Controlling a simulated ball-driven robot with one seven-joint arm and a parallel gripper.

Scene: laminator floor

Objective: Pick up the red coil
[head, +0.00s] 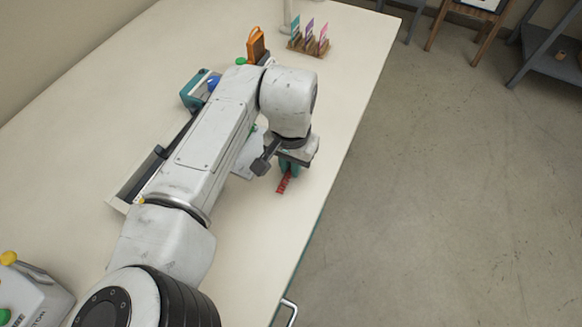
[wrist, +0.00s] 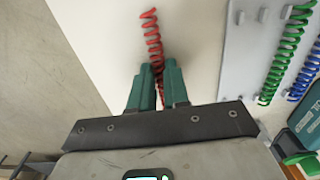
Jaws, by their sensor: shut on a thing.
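The red coil (wrist: 152,38) is a thin spiral. My gripper (wrist: 158,75) has green fingers, and they are shut on the coil, with its far part sticking out beyond the fingertips in the wrist view. In the head view the red coil (head: 283,184) shows just below my gripper (head: 289,168), over the cream table near its right edge. Whether the coil touches the table is hard to tell. The stretch of coil between the fingers is partly hidden.
A wooden holder with coloured cards (head: 309,44) and an orange object (head: 256,44) stand at the table's far end. Bare table lies near the gripper.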

